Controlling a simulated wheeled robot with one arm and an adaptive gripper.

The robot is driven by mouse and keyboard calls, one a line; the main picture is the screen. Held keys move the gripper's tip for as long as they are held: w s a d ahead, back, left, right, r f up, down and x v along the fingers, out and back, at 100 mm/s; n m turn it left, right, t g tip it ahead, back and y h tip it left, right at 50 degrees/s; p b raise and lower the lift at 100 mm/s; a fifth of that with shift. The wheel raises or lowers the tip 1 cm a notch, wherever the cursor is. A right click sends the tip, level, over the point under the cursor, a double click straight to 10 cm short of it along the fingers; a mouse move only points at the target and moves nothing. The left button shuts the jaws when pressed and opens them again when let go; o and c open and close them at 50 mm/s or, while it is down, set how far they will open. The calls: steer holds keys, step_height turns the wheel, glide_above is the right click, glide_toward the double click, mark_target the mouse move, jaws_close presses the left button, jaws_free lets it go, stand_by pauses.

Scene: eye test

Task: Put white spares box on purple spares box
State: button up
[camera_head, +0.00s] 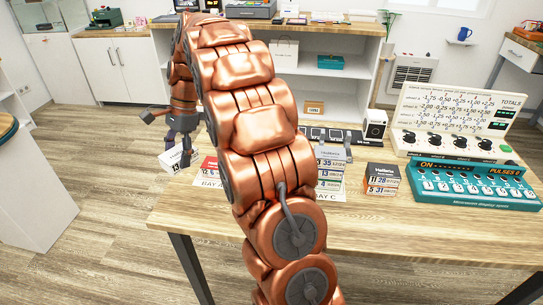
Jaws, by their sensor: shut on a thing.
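My gripper (181,143) points downward at the left end of the wooden table. It is shut on a small white box (175,160) with dark print, which I take for the white spares box. The box is tilted and shows at the table's left edge; I cannot tell its height above the table. I cannot make out a purple spares box; my copper arm hides the middle of the table. Small printed boxes show on either side of the arm: a red one (209,165) on the left and a dark-topped stack (381,178) on the right.
More printed boxes (330,165) stand just right of my arm on labelled sheets. A teal button panel (478,201) and a white display panel (455,150) fill the table's right end. A white speaker-like box (375,124) stands at the back. The table's front strip (400,235) is clear.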

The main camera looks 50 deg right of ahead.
steer(key=s+d+m+t+h+p, duration=0.1)
steer(key=s+d+m, duration=0.1)
steer(key=s+m, duration=0.3)
steer(key=s+d+r+m+t+p, duration=0.1)
steer(key=s+d+m+t, duration=0.15)
steer(key=s, duration=0.45)
steer(key=s+d+m+h+p, duration=0.1)
steer(key=s+d+m, duration=0.25)
steer(key=s, duration=0.25)
steer(key=shift+m, duration=0.3)
steer(key=w+d, duration=0.1)
steer(key=d, duration=0.3)
steer(key=w+d+p, duration=0.1)
steer(key=w+d, duration=0.1)
steer(key=d, duration=0.3)
steer(key=w+d+f, duration=0.1)
steer(key=w+d, duration=0.1)
steer(key=d, duration=0.3)
steer(key=shift+w+f, duration=0.1)
steer(key=shift+w, duration=0.05)
steer(key=shift+f+p, duration=0.5)
steer(key=shift+f, duration=1.2)
steer(key=shift+f, duration=0.2)
steer(key=o, duration=1.2)
